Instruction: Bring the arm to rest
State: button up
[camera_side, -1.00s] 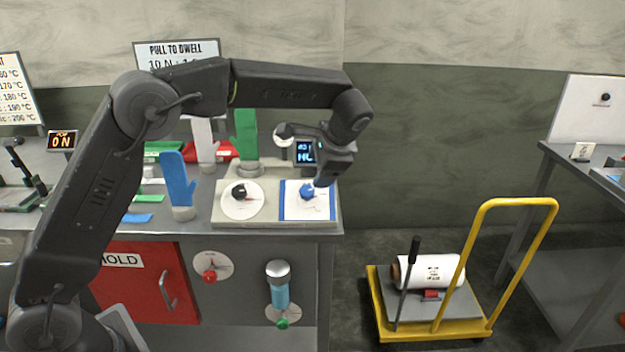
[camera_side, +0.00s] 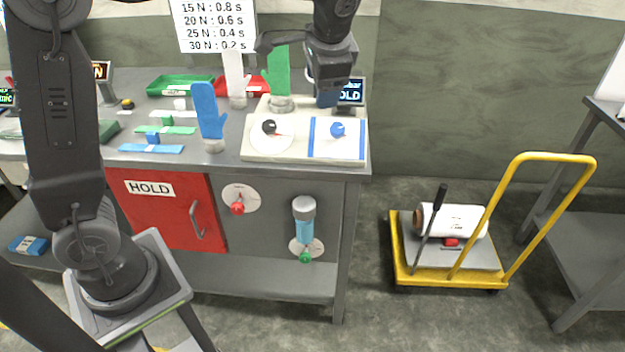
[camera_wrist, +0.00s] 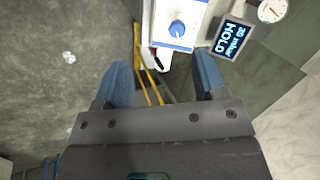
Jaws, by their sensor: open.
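My gripper (camera_side: 327,98) hangs above the back right of the bench, pointing down, in front of part of the display (camera_side: 351,92). In the wrist view its two blue fingers (camera_wrist: 163,78) are spread apart with nothing between them. The panel (camera_side: 300,158) with a black knob (camera_side: 269,127) and a blue knob (camera_side: 338,130) lies below and in front of my gripper. The blue knob also shows in the wrist view (camera_wrist: 177,29), beyond the fingertips. The display reads HOLD in the wrist view (camera_wrist: 233,38).
Green (camera_side: 180,87) and red (camera_side: 255,88) trays lie behind. A yellow trolley (camera_side: 405,268) stands on the floor at right, with clear floor around it.

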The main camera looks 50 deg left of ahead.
jog(key=s+f+n+t+h, duration=0.1)
jog(key=s+f+n+h, duration=0.1)
jog(key=s, duration=0.9)
jog(key=s+d+f+n+t+h, duration=0.1)
jog(key=s+n+t+h, duration=0.1)
jog(key=s, duration=0.9)
jog(key=shift+s+d+f+n, duration=0.2)
jog(key=shift+s+f+n, duration=0.2)
jog(key=shift+n, duration=0.1)
jog(key=shift+w, duration=0.1)
dwell(1.0)
